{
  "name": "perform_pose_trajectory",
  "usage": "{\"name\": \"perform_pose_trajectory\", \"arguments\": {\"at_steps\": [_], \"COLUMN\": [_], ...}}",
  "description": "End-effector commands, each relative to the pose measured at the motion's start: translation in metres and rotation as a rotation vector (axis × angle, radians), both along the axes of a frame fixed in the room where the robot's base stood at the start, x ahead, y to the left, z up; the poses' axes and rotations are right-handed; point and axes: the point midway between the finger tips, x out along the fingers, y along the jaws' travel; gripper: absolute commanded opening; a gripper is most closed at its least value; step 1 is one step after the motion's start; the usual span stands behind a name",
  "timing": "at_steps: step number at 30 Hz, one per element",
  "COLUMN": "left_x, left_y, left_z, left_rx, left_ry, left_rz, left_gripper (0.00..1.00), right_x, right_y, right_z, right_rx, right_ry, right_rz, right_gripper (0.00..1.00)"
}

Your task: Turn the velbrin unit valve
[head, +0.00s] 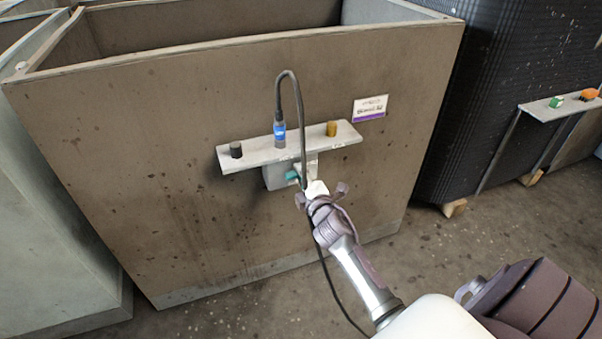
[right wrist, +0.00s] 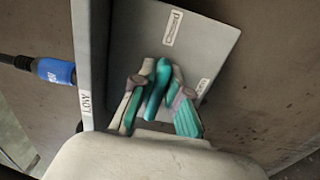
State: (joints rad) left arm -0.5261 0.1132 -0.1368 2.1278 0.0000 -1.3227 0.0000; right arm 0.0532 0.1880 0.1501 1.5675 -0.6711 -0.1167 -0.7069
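The valve body is a pale grey box (head: 275,178) under a narrow shelf (head: 247,156) on the brown housing wall. In the right wrist view its face plate (right wrist: 197,48) carries small white labels, and a teal valve handle (right wrist: 157,92) stands out from it. My right gripper (head: 316,187) is at the valve. The gripper partly hides the valve in the head view. My left gripper is not in view.
On the shelf stand a black knob (head: 236,149), a blue connector (head: 279,131) with a dark looping cable (head: 288,74), and a yellow-brown knob (head: 331,129). The cable hangs beside my right gripper. A white-purple label (head: 370,108) is right. Another shelf (head: 560,108) stands far right.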

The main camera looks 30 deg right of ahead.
Motion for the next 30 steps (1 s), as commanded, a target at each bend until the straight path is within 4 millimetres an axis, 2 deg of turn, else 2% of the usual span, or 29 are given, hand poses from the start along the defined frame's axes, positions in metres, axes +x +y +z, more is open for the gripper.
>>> {"name": "perform_pose_trajectory", "arguments": {"at_steps": [1,3,4,12,16,30], "left_x": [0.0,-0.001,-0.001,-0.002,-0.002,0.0], "left_y": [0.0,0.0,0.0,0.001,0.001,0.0], "left_z": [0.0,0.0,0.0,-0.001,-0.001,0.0], "left_rx": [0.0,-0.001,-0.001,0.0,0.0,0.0], "left_ry": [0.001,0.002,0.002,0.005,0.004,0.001], "left_rz": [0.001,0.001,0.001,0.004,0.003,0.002], "left_gripper": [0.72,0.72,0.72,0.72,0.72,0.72], "right_x": [0.0,0.0,0.0,-0.001,-0.009,-0.098], "right_y": [0.0,0.0,0.0,0.0,0.002,0.023], "right_z": [-0.001,-0.001,-0.001,0.0,-0.001,-0.001], "right_rx": [0.0,-0.001,-0.001,-0.002,-0.003,-0.001], "right_ry": [0.002,0.002,0.002,0.001,0.002,0.003], "right_rz": [-0.001,-0.001,-0.001,0.0,0.0,-0.001], "right_gripper": [0.24,0.36,0.39,0.39,0.39,0.39]}}
